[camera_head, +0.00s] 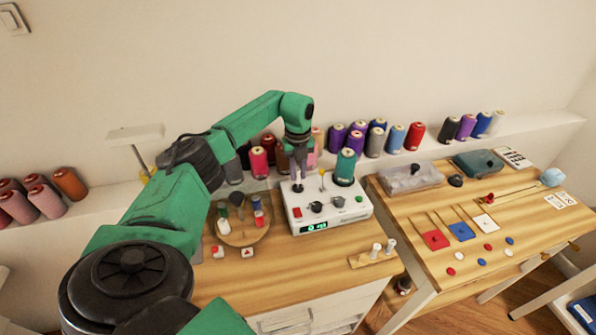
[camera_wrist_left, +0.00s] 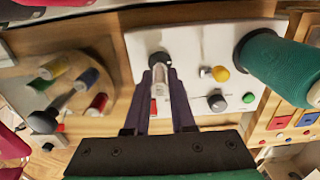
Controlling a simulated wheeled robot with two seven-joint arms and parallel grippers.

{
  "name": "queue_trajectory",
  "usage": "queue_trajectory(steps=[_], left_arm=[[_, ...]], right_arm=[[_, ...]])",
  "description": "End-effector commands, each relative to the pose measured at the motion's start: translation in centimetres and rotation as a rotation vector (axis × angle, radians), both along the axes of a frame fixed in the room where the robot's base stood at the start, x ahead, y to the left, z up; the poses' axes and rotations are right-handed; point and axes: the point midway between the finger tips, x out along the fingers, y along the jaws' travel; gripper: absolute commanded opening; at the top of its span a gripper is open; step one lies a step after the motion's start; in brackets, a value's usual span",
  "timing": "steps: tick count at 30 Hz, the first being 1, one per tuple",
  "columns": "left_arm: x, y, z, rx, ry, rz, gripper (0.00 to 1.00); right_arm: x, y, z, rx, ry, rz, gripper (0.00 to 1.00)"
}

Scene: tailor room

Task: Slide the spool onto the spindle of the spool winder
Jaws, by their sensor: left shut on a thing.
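The spool winder (camera_head: 352,212) is a white box with a lit green display, knobs and a green thread cone on its right end. It also shows in the wrist view (camera_wrist_left: 137,45). My left gripper (camera_head: 298,177) points down over the winder's left end. In the wrist view its fingers (camera_wrist_left: 161,76) are shut on a small pale spool (camera_wrist_left: 163,88). A round black part (camera_wrist_left: 160,58) of the winder lies just beyond the fingertips. The spindle is not clear, and I cannot tell whether the spool is around it or above it. My right gripper is out of view.
A round wooden tray (camera_head: 240,236) with coloured spools stands left of the winder. A wooden block (camera_head: 368,260) with two pale spools is at the front right. Thread cones (camera_head: 417,136) line the back ledge. A second table (camera_head: 425,210) stands to the right.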

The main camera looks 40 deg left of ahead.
Motion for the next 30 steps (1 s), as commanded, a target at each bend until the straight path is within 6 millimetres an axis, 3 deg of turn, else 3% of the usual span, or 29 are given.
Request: queue_trajectory(steps=[26,27,29,30], left_arm=[[0.0,0.0,-2.0,0.0,0.0,0.0,0.0],[0.0,0.0,-2.0,0.0,0.0,-0.001,0.34],[0.0,0.0,-1.9,0.0,0.0,0.0,0.57],[0.0,0.0,-1.9,0.0,0.0,-0.001,0.58]], right_arm=[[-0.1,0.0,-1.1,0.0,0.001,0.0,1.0],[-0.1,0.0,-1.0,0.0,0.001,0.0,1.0],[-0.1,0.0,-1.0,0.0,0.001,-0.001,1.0],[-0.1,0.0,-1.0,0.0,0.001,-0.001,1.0]])
